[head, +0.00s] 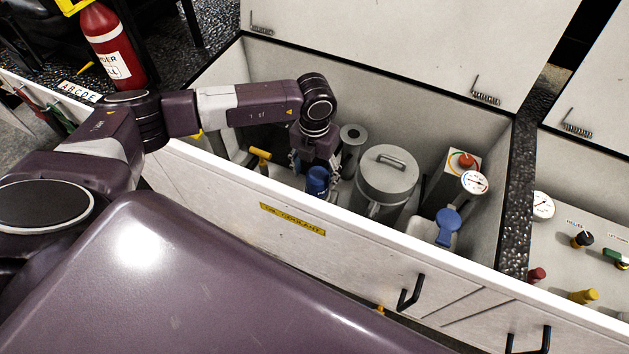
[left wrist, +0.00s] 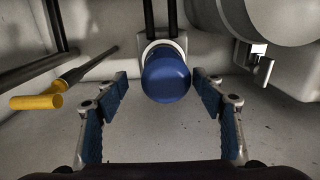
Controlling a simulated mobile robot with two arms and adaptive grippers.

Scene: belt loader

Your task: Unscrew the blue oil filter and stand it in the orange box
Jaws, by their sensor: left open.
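The blue oil filter (head: 317,180) is upright inside the open bay, on a pale mount. In the left wrist view the filter (left wrist: 166,77) shows its rounded blue end between my two finger pads. My left gripper (head: 319,172) reaches down into the bay around the filter. In the left wrist view the left gripper (left wrist: 164,95) is open, with a visible gap between the filter and each blue pad. My right gripper is in neither view. I see no orange box in these views.
A grey lidded canister (head: 387,182) stands right of the filter. A yellow-handled dipstick (head: 259,154) is left of it, also in the left wrist view (left wrist: 38,101). The bay's front wall (head: 250,215) bounds the near side. A red extinguisher (head: 112,45) stands at back left.

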